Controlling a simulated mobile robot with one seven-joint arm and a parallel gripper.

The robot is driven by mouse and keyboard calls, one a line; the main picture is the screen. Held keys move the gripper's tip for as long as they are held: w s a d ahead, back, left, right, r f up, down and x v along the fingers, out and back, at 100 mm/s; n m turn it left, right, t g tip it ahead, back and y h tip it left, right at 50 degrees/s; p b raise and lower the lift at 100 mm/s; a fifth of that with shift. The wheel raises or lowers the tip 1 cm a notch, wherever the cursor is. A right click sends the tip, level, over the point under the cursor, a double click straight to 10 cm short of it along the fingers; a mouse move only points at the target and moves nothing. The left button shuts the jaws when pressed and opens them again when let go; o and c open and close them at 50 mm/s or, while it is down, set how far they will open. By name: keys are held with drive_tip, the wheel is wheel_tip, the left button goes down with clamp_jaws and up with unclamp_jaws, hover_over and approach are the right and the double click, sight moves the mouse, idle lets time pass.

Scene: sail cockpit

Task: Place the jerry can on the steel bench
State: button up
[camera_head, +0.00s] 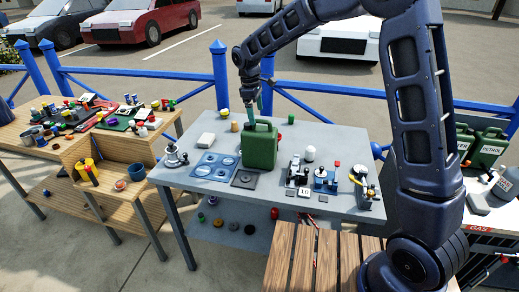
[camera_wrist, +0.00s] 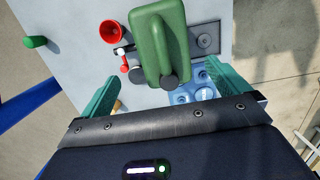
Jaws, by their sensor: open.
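The green jerry can (camera_head: 260,146) stands upright on the grey steel bench (camera_head: 335,135), near the middle of its top. In the wrist view the can (camera_wrist: 160,45) shows at the top centre, its handle side towards the camera. My gripper (camera_head: 254,110) is just behind and above the can in the head view. In the wrist view my gripper (camera_wrist: 168,88) is open and empty, its teal fingers spread wide with the can beyond them. I see no finger touching the can. The can's underside is hidden.
A wooden stepped table (camera_head: 110,150) stands left, a slatted wooden seat (camera_head: 315,255) in front. More green cans (camera_head: 487,147) stand at right. A blue railing (camera_head: 150,78) runs behind.

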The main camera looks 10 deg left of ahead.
sight(258, 122)
wheel_tip(258, 122, down, 2)
drive_tip(key=shift+d+f, duration=0.15)
drive_tip(key=shift+s+d+f, duration=0.1)
drive_tip(key=shift+d+f, duration=0.1)
drive_tip(key=shift+f, duration=0.65)
drive_tip(key=shift+s+d+f, duration=0.1)
drive_tip(key=shift+d+f, duration=0.05)
drive_tip(key=shift+f, duration=0.7)
drive_tip(key=shift+s+d+f, duration=0.1)
drive_tip(key=shift+d+f, duration=0.1)
drive_tip(key=shift+f, duration=0.65)
drive_tip(key=shift+r, duration=0.1)
drive_tip(key=c, duration=2)
